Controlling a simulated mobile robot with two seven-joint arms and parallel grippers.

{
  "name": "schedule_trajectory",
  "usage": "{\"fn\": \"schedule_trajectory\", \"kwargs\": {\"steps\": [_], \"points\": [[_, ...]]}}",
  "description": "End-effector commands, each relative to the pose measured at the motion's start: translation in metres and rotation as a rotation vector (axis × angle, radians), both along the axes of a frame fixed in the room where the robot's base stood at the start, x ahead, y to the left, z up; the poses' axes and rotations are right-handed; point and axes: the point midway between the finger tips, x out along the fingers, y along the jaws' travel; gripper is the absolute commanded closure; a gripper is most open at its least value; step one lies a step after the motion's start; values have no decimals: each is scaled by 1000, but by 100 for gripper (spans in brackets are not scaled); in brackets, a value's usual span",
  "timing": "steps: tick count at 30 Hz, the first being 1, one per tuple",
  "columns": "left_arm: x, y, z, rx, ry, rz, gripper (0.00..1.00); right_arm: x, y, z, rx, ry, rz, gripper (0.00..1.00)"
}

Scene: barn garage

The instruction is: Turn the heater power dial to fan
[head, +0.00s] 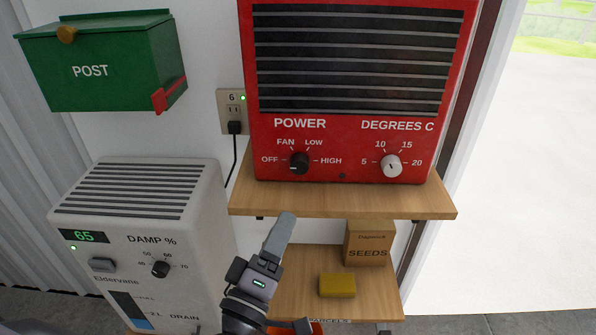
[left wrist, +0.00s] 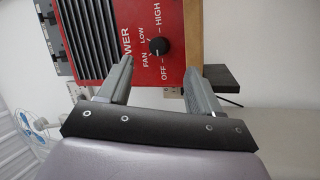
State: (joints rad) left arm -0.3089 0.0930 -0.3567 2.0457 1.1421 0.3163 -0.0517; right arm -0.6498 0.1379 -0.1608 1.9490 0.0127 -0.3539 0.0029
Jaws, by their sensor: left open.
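The red heater (head: 345,120) stands on the upper wooden shelf. Its black power dial (head: 299,163) is at the lower left of its front, among the labels OFF, FAN, LOW and HIGH. I cannot make out which label the dial points at. The dial also shows in the left wrist view (left wrist: 160,46), beyond the fingertips and roughly between them. My left gripper (head: 281,225) is below the dial, in front of the shelf edge, with its fingers pointing up. It is open and empty (left wrist: 160,70) and apart from the dial. My right gripper does not show.
A white degrees dial (head: 391,166) is right of the power dial. The upper shelf (head: 430,200) juts out below the heater. A lower shelf (head: 290,290) holds a seeds box (head: 368,245) and a yellow block (head: 337,285). A dehumidifier (head: 150,225) stands left, below a green post box (head: 110,65).

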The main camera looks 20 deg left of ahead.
Motion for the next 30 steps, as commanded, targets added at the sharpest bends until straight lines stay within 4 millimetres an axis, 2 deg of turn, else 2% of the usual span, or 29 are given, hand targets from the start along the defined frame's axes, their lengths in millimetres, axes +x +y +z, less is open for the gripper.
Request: {"fn": "schedule_trajectory", "kwargs": {"steps": [1, 6, 11, 15, 24, 30], "points": [[5, 3, 14, -101, -20, 17, 36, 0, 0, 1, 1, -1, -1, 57], [18, 16, 39, -407, -27, 71, 36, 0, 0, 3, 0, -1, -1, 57], [28, 17, 47, -648, 15, 96, 36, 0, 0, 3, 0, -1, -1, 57], [37, 9, 48, -820, 79, 101, 36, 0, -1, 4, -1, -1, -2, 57], [44, -9, 45, -986, 184, 93, 36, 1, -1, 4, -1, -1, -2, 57], [61, -7, 46, -991, 188, 93, 36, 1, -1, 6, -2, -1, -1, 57]]}}
